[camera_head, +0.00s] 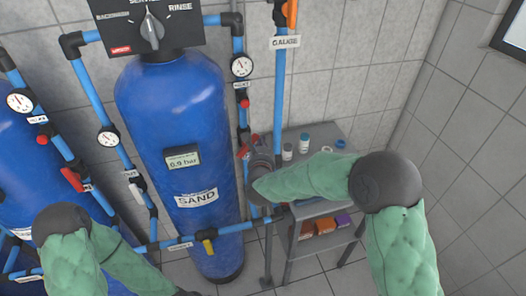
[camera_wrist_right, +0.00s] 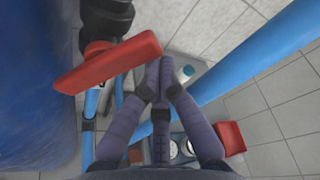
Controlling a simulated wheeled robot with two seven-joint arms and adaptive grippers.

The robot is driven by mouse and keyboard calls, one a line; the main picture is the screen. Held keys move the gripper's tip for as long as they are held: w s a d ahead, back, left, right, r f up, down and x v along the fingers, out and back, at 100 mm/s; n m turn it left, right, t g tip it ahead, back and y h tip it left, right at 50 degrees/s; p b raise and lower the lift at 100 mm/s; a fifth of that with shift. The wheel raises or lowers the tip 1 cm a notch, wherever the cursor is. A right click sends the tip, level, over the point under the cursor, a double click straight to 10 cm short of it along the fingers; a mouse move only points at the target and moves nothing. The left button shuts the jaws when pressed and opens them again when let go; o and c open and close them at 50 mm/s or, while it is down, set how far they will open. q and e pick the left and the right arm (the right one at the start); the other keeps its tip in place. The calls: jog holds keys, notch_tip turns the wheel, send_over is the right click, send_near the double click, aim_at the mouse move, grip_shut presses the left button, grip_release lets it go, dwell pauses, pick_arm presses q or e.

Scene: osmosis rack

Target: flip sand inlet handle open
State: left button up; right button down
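A red lever handle (camera_head: 243,152) sits on the pipe to the right of the blue SAND tank (camera_head: 175,110). In the right wrist view a red handle (camera_wrist_right: 110,62) runs slantwise, just to the left of my fingertips. My right gripper (camera_head: 256,160) is beside the red lever in the head view; its fingers (camera_wrist_right: 157,80) converge with the tips together and nothing seen between them. I cannot tell whether they touch the handle. My left arm comes in at the lower left; its gripper is cut off by the bottom edge.
A grey shelf (camera_head: 318,208) with small bottles and coloured boxes stands behind my right arm. A blue vertical pipe (camera_head: 280,95) passes close to my right gripper. Another red handle (camera_head: 72,180) and a yellow valve (camera_head: 208,246) sit on other pipes. Tiled floor is clear at right.

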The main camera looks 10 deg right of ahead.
jog(key=n+b, duration=0.1)
jog(key=a+r+n+t+b, duration=0.1)
jog(key=n, duration=0.1)
jog(key=n+h+b, duration=0.1)
jog(key=shift+a+r, duration=0.15)
jog(key=shift+r, duration=0.1)
jog(key=shift+a+r+n+t+b, duration=0.1)
jog(key=shift+n+t+b, duration=0.2)
pick_arm(q)
notch_tip(320, 180, down, 5)
jog(key=shift+r+b, duration=0.1)
jog(key=shift+b, duration=0.2)
pick_arm(e)
jog(key=shift+a+r, duration=0.15)
jog(key=shift+a, duration=0.05)
